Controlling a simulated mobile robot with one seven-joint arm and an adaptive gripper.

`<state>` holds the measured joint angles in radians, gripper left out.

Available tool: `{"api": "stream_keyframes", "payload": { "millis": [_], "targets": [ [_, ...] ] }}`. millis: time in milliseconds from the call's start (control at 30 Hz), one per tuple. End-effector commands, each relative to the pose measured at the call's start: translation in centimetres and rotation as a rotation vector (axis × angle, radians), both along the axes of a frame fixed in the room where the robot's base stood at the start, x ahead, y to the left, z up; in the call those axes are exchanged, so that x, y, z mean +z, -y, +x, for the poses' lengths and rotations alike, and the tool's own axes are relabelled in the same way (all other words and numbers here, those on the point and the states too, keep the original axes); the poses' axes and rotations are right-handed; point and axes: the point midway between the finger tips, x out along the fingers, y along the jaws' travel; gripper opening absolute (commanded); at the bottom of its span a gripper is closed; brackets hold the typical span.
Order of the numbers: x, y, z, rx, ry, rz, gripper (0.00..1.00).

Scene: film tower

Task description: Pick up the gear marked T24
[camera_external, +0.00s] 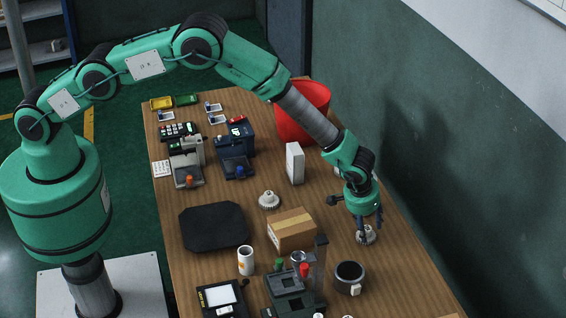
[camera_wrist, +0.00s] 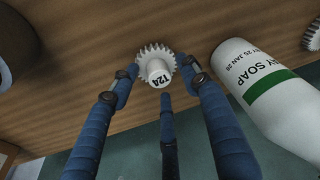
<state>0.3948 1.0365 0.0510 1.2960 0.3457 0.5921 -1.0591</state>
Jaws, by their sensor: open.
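The white toothed gear marked T24 (camera_wrist: 157,66) lies on the wooden table, its raised hub facing my wrist camera. In the external view the gear (camera_external: 365,237) is near the table's right edge, partly hidden by my fingers. My gripper (camera_external: 367,228) points down over it. In the wrist view my gripper (camera_wrist: 161,76) is open, with blue fingers spread to the left, right and near side of the gear. I cannot tell whether any fingertip touches it.
A white soap bottle (camera_wrist: 268,92) is close on the right in the wrist view. A second gear (camera_external: 269,200) stands mid-table. A cardboard box (camera_external: 292,231) and a dark mug (camera_external: 349,274) are near my gripper. A red bin (camera_external: 303,108) is farther back.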

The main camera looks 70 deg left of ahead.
Motion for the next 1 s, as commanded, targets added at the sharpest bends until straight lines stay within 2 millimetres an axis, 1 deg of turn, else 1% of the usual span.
{"api": "stream_keyframes", "payload": {
  "millis": [300, 333, 400, 467, 500, 567, 867, 1000],
  "targets": [
    [0.0, 0.0, -0.02, 0.0, 0.0, 0.0, 0.46],
    [0.0, 0.0, -0.02, 0.0, 0.0, 0.0, 0.44],
    [0.0, 0.0, -0.02, 0.0, 0.0, 0.0, 0.3],
    [0.0, -0.01, -0.03, 0.0, 0.0, 0.0, 0.18],
    [0.0, -0.01, -0.03, 0.0, 0.0, 0.0, 0.1],
    [0.0, -0.01, -0.03, 0.0, 0.0, 0.0, 0.0],
    [0.11, 0.0, -0.01, 0.0, 0.0, 0.0, 0.0],
    [0.71, 0.01, 0.03, 0.0, 0.001, 0.0, 0.0]
  ]
}}
